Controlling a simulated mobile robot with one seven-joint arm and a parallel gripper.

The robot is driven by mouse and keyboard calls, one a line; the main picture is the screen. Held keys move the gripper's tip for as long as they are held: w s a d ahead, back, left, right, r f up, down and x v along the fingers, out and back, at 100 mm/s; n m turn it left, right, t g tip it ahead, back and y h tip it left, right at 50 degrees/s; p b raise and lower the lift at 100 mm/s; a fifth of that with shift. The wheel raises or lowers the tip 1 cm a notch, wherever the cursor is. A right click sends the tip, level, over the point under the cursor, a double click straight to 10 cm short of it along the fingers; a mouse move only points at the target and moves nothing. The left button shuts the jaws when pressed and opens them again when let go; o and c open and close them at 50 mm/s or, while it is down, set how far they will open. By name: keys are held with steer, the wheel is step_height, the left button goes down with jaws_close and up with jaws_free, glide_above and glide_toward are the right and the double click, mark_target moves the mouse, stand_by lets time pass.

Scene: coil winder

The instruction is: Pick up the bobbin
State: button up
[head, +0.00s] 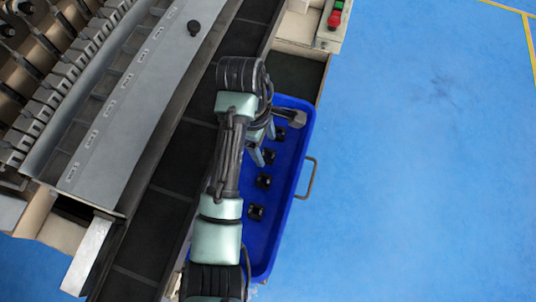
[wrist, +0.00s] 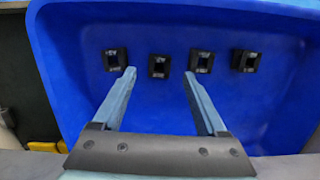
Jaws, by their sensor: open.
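Several small black bobbins lie in a row in a blue tray (head: 302,125); the tray's wall also shows in the wrist view (wrist: 50,60). In the wrist view they are, from left to right, a first bobbin (wrist: 115,60), a second bobbin (wrist: 159,66), a third bobbin (wrist: 202,61) and one at the far right (wrist: 245,61). My gripper (wrist: 159,72) is open and empty, its two fingers pointing towards the row. The second bobbin appears between the fingertips, but I cannot tell the remaining distance. In the head view my arm hides part of the tray.
The coil winder (head: 130,100) fills the left side, with a dark belt-like strip (head: 165,195) beside the tray. A metal handle (head: 307,178) sticks out from the tray's right side. A control box with a red button (head: 334,20) stands at the top. The blue floor (head: 430,180) at right is clear.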

mark_target(267, 152)
steer(key=f, duration=0.3)
steer(key=shift+s+d+f, duration=0.1)
steer(key=shift+d+f, duration=0.15)
steer(key=shift+f, duration=0.1)
jaws_close()
